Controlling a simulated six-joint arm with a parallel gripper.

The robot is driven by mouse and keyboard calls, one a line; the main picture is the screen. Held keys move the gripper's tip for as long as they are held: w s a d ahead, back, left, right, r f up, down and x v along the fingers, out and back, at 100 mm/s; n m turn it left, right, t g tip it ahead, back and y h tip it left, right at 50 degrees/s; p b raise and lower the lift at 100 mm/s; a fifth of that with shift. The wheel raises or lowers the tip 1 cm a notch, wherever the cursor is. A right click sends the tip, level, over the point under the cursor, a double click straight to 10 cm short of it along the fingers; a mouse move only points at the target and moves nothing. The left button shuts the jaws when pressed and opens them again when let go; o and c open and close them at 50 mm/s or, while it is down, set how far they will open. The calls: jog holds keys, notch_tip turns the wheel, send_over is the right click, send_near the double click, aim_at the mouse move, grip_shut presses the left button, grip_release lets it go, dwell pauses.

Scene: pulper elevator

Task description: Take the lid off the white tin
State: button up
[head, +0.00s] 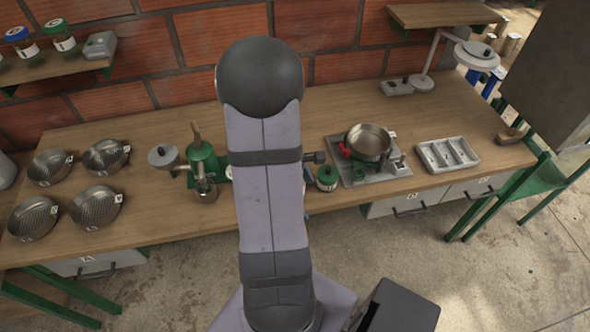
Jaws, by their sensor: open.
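I cannot make out a white tin with certainty. A small whitish edge (229,172) shows at the left side of my arm, mostly hidden behind it. A green tin with a pale label (327,178) stands on the workbench just right of my arm. My arm rises through the middle of the view and covers the bench behind it. My gripper is hidden behind the arm, so its place relative to any tin does not show.
Left of my arm are a green hand-cranked machine (203,160) and several metal sieves (96,207) on the wooden workbench (150,225). To the right are a metal pot (370,140), a grey compartment tray (447,154) and a lamp (476,55). Jars (60,36) stand on the upper left shelf.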

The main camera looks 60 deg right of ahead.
jog(key=w+d+r+n+t+h, duration=0.15)
jog(key=w+n, duration=0.25)
jog(key=n, duration=0.4)
jog(key=w+d+n+t, duration=0.2)
jog(key=w+n, duration=0.2)
jog(key=n, duration=0.4)
jog(key=shift+s+b+x, duration=0.2)
jog(key=shift+b+x, duration=0.8)
jog(key=shift+x, duration=0.9)
jog(key=shift+s+b+x, duration=0.2)
jog(key=shift+b+x, duration=0.8)
jog(key=shift+x, duration=0.9)
jog(key=shift+d, duration=0.2)
jog(key=c, duration=1.1)
